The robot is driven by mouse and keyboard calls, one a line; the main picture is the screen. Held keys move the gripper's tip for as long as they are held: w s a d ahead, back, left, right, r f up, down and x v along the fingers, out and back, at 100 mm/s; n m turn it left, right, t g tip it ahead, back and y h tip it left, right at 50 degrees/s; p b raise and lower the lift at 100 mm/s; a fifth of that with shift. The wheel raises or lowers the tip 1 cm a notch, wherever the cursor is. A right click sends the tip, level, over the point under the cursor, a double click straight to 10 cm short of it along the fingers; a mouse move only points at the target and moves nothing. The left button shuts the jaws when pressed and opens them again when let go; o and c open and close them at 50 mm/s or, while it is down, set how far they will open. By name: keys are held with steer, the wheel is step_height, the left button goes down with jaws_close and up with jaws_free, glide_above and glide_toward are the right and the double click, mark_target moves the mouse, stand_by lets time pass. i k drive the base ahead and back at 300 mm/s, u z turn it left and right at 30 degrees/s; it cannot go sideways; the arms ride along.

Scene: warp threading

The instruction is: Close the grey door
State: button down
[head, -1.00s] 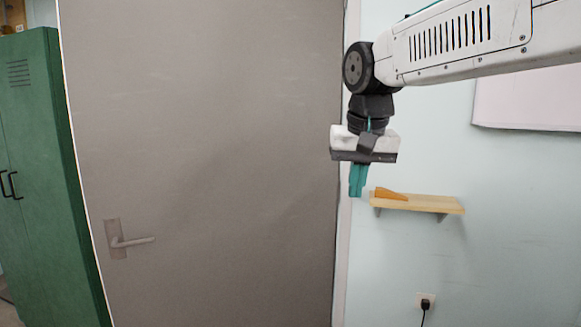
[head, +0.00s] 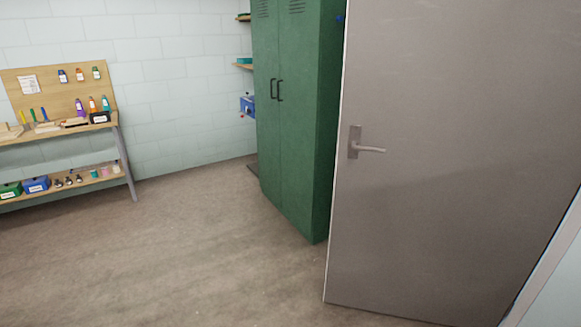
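The grey door (head: 445,180) fills the right side of the head view. It stands open, its free edge toward the left and its other edge by a pale frame at the far right. A lever handle (head: 368,149) sits near its free edge, pointing right. The top of the door is cut off by the picture. My gripper is not in this view.
A green locker (head: 290,110) stands just left of and behind the door. A workbench (head: 60,135) with bottles and tools is at the far left by a white block wall (head: 175,60). The floor (head: 190,250) in the middle and front left is clear.

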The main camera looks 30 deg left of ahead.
mark_target(474, 107)
steer(key=z, duration=0.05)
steer(key=k, duration=0.2)
steer(key=u, duration=1.3)
steer(key=i, duration=0.7)
steer(key=z, duration=0.75)
steer(key=i, duration=0.7)
steer(key=z, duration=0.75)
